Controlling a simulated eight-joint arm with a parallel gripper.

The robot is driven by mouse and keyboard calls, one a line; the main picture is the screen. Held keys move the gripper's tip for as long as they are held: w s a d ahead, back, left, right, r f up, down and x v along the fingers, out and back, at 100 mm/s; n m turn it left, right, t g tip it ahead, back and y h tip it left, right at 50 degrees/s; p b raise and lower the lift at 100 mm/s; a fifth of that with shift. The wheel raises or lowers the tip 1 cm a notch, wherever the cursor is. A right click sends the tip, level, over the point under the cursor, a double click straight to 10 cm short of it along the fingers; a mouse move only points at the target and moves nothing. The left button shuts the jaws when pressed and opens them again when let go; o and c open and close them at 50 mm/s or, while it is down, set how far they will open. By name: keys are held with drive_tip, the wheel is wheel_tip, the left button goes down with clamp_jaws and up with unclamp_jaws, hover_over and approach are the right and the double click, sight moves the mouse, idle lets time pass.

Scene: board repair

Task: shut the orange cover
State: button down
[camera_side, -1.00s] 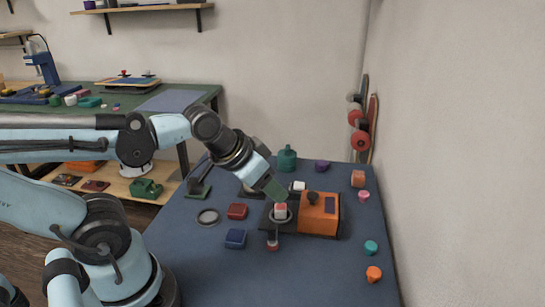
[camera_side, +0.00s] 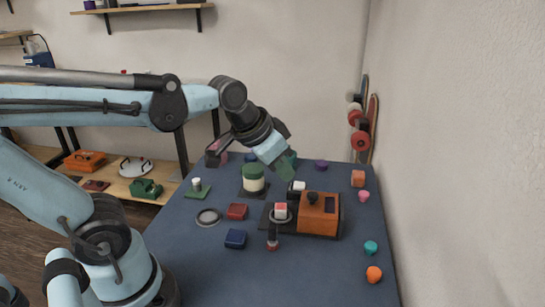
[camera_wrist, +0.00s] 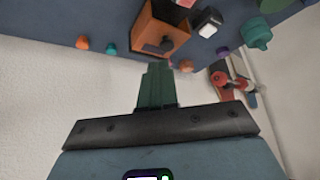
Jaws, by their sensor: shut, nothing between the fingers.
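The orange cover (camera_side: 319,217) is a box with a dark round knob (camera_side: 313,198) on top. It sits at the right end of a dark base plate (camera_side: 266,218). A red-topped white block (camera_side: 281,210) stands in a ring on the plate, to the left of the cover and not under it. The cover (camera_wrist: 150,28) and its knob (camera_wrist: 167,44) also show in the wrist view. My gripper (camera_side: 290,165), with green fingers, is shut and empty, above and behind the cover, apart from it. Its fingers (camera_wrist: 157,85) show closed together in the wrist view.
A black-and-white block (camera_side: 297,187) stands just behind the cover. A red-and-black knob (camera_side: 272,239) is in front of the plate. Red (camera_side: 237,211) and blue (camera_side: 235,238) blocks lie left; a white-and-green jar (camera_side: 253,181) stands behind. The table front is clear.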

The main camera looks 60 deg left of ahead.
drive_tip(key=w+r+m+g, duration=0.2)
drive_tip(key=w+m, duration=0.1)
drive_tip(key=w, duration=0.7)
hover_over(326, 200)
drive_tip(key=w, duration=0.2)
drive_tip(key=shift+h, duration=0.4)
drive_tip(key=f, duration=0.9)
drive_tip(key=shift+d+f, duration=0.15)
drive_tip(key=shift+d, duration=0.25)
drive_tip(key=shift+s+a+f, duration=0.2)
drive_tip(key=shift+s, duration=0.4)
drive_tip(key=shift+s+a+f, duration=0.15)
drive_tip(key=shift+s+a, duration=0.05)
drive_tip(key=shift+s, duration=0.4)
drive_tip(key=shift+s+a+f, duration=0.15)
drive_tip(key=shift+s+a, duration=0.05)
drive_tip(key=shift+s, duration=0.4)
drive_tip(key=shift+a, duration=0.1)
drive_tip(key=s+a, duration=0.7)
drive_tip(key=shift+s, duration=0.15)
